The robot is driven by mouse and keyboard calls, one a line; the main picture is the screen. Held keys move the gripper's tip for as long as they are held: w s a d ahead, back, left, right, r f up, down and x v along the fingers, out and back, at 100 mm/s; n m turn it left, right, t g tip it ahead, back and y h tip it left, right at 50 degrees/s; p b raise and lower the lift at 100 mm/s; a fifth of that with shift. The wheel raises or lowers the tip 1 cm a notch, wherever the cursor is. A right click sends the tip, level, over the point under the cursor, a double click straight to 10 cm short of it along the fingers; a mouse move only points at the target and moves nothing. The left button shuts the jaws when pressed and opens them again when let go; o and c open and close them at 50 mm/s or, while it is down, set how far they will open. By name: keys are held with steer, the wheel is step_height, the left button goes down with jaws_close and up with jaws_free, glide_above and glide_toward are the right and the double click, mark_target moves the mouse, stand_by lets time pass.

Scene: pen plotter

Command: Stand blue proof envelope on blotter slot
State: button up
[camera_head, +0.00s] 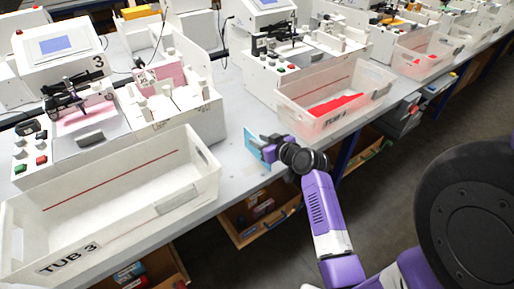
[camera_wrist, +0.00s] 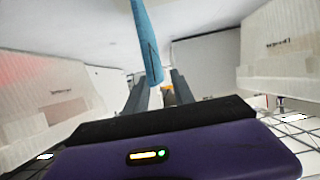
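The blue envelope (camera_head: 253,144) stands roughly on edge, slightly tilted, near the front of the grey bench, between the two tubs. My gripper (camera_head: 267,148) is at its right side. In the wrist view the envelope (camera_wrist: 147,42) shows nearly edge-on, its near end close to the left finger. A gap shows between my gripper's fingers (camera_wrist: 162,84), and they look open around this end. Contact with the envelope is unclear. A pink panel (camera_head: 171,74) shows among white posts at station 3; I cannot tell which part is the blotter slot.
The white TUB 3 (camera_head: 62,252) stands at the front left, and a clear-walled tub (camera_head: 309,120) with red items stands to the right. White plotter machines (camera_head: 62,58) line the back. Bare bench (camera_head: 232,112) lies between the tubs. Open wooden drawers (camera_head: 246,232) are below the bench edge.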

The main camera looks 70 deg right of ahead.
steer(key=shift+x, duration=0.95)
jaws_close()
